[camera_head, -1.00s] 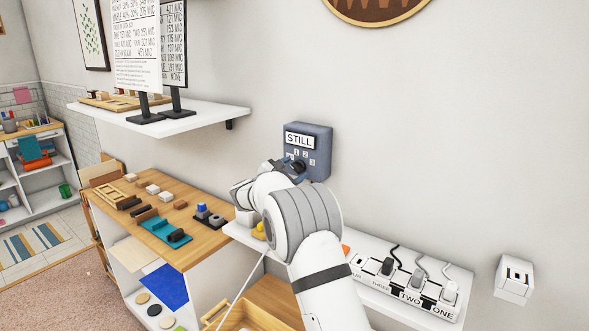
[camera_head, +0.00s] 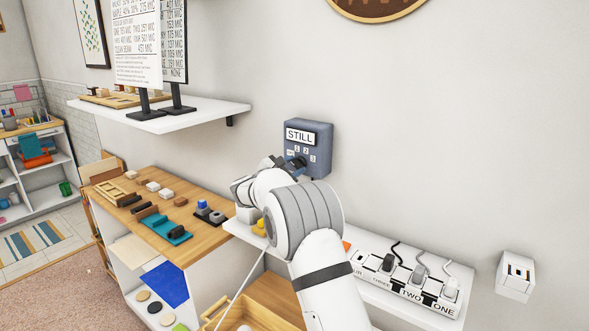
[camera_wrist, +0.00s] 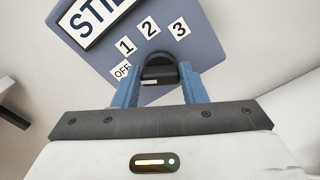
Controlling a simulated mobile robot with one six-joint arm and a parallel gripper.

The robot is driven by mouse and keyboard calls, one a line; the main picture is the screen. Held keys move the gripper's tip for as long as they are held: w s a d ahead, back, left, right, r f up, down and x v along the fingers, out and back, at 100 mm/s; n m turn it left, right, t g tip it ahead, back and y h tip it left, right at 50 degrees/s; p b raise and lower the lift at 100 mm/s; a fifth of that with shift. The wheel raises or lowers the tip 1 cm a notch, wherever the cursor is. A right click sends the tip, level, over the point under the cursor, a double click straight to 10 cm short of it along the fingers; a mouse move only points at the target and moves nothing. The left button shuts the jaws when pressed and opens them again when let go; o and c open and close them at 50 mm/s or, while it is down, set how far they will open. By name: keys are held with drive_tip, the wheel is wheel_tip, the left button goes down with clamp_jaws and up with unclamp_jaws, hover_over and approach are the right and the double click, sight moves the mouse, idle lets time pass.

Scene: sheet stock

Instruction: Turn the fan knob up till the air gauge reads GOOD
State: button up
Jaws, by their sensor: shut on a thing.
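The fan control box (camera_head: 308,138) is a blue-grey unit on the wall, with marks OFF, 1, 2 and 3. The gauge panel (camera_head: 300,138) on its upper part reads STILL; it is partly cut off in the wrist view (camera_wrist: 93,17). The dark fan knob (camera_wrist: 160,68) sits below the marks in the wrist view. My gripper (camera_wrist: 162,82) has its two blue fingers on either side of the knob and is shut on it. In the head view my gripper (camera_head: 291,162) reaches the box's lower left and hides the knob. Which mark the knob points at is not clear.
A power strip (camera_head: 405,285) with several plugs lies on the white ledge at lower right. A wall socket (camera_head: 515,275) is farther right. Two printed signs stand on the white shelf (camera_head: 165,115) at upper left. A wooden bench (camera_head: 205,240) holds small blocks.

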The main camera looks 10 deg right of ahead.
drive_tip(key=m+b, duration=0.1)
drive_tip(key=b, duration=0.2)
drive_tip(key=f+m+b, duration=0.1)
drive_tip(key=m+b, duration=0.1)
drive_tip(key=b, duration=0.2)
drive_tip(key=m+b, duration=0.3)
drive_tip(key=b, duration=0.1)
drive_tip(key=shift+d+b, duration=0.1)
drive_tip(key=shift+b, duration=0.2)
drive_tip(key=shift+r+m+b, duration=0.2)
drive_tip(key=shift+m+b, duration=0.5)
drive_tip(key=shift+b, duration=0.2)
drive_tip(key=shift+r, duration=0.1)
drive_tip(key=o, duration=1)
drive_tip(key=shift+s, duration=0.1)
drive_tip(key=b+v, duration=0.1)
drive_tip(key=v, duration=0.6)
drive_tip(key=shift+s+a, duration=0.3)
